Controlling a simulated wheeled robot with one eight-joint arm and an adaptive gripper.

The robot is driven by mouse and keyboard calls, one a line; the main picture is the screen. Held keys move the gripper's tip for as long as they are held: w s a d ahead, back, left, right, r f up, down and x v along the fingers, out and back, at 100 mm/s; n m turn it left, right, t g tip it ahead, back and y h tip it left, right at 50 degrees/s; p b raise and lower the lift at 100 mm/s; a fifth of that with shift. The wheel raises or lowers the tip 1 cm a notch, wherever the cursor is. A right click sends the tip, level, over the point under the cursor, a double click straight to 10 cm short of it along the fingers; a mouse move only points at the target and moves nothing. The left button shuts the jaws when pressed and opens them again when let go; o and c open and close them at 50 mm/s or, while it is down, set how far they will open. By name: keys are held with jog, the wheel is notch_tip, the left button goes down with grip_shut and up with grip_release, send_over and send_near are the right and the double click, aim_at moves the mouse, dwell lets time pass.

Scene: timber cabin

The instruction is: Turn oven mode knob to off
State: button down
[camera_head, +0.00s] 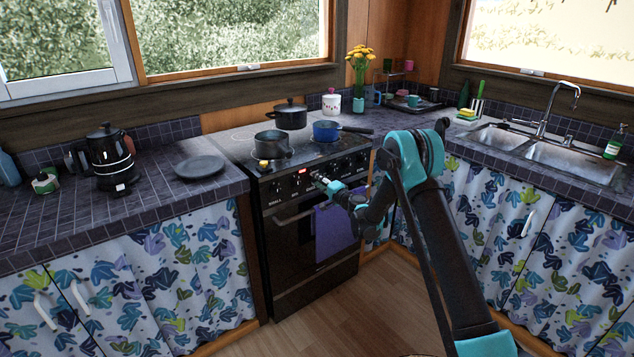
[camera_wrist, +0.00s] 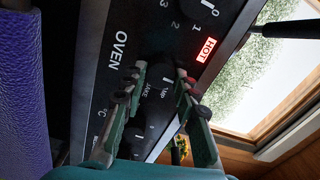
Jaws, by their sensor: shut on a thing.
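The black oven (camera_head: 300,240) stands in the counter run, with a row of knobs on its front panel. My gripper (camera_head: 317,179) is at the middle of that panel, its fingers pointing at it. In the wrist view, my gripper (camera_wrist: 162,86) has its two fingers on either side of a dark knob (camera_wrist: 166,78) and is shut on it. The lettering beside this knob seems to read BAKE, which fits the oven mode knob. The word OVEN is on the panel nearby. The fingers partly hide the knob, and its exact setting cannot be told.
A dark pot (camera_head: 272,145), a black pot (camera_head: 291,115) and a blue pan (camera_head: 326,131) stand on the cooktop. A purple towel (camera_head: 335,227) hangs on the oven door below my gripper. The wooden floor in front is clear.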

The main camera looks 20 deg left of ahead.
jog(key=shift+s, duration=0.15)
jog(key=c, duration=1.2)
grip_release()
jog(key=shift+o, duration=0.2)
jog(key=v, duration=1.2)
